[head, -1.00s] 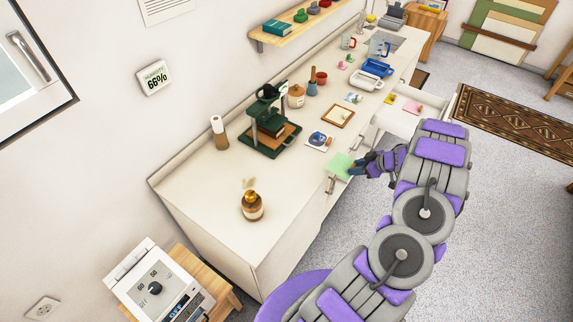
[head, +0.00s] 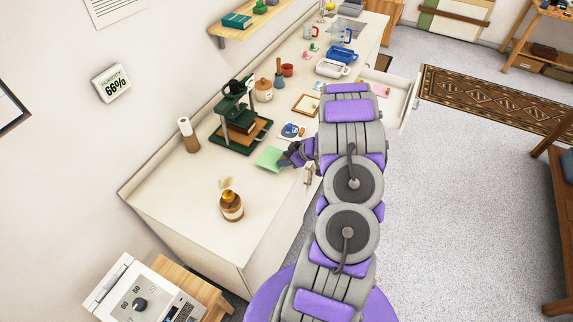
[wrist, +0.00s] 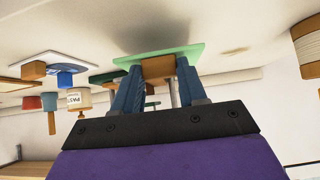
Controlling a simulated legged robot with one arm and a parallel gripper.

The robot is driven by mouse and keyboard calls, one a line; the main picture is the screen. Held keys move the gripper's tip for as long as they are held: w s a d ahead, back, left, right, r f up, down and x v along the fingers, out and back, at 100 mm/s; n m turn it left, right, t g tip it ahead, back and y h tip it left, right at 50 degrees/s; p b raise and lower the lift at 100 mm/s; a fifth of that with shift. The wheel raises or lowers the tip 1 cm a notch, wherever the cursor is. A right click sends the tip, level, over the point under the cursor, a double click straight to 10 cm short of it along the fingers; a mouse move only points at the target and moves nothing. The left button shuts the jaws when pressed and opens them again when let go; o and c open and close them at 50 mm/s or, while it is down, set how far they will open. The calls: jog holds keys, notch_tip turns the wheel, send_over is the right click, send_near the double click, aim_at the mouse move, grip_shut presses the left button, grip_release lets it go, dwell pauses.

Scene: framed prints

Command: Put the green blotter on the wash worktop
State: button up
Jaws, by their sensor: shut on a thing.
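My gripper (head: 286,157) is shut on the green blotter (head: 268,158) at the front part of the long white worktop (head: 185,205). The wrist view shows the blotter (wrist: 190,54) as a flat green sheet with a brown block (wrist: 158,68) between my blue fingers. The sheet looks roughly level. A dark shadow falls on the worktop beside it, so it seems slightly above the surface; the exact gap cannot be told. The blotter is over the worktop, in front of the green press. My fingertips are partly hidden in the head view.
The green press (head: 240,125) stands behind the blotter. A blue-and-white item (head: 290,131) and a framed piece (head: 306,105) lie farther back. An open drawer (head: 405,100) sticks out right. The worktop's front left is mostly clear.

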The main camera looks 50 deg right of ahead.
aim_at(286, 170)
jog(key=f, duration=0.2)
jog(key=shift+a+f+b, duration=0.2)
jog(key=shift+f+b, duration=0.1)
jog(key=shift+b, duration=0.1)
jog(key=shift+d+f, duration=0.1)
jog(key=shift+f, duration=0.3)
jog(key=shift+d, duration=0.1)
jog(key=o, duration=1)
jog(key=shift+o, duration=0.2)
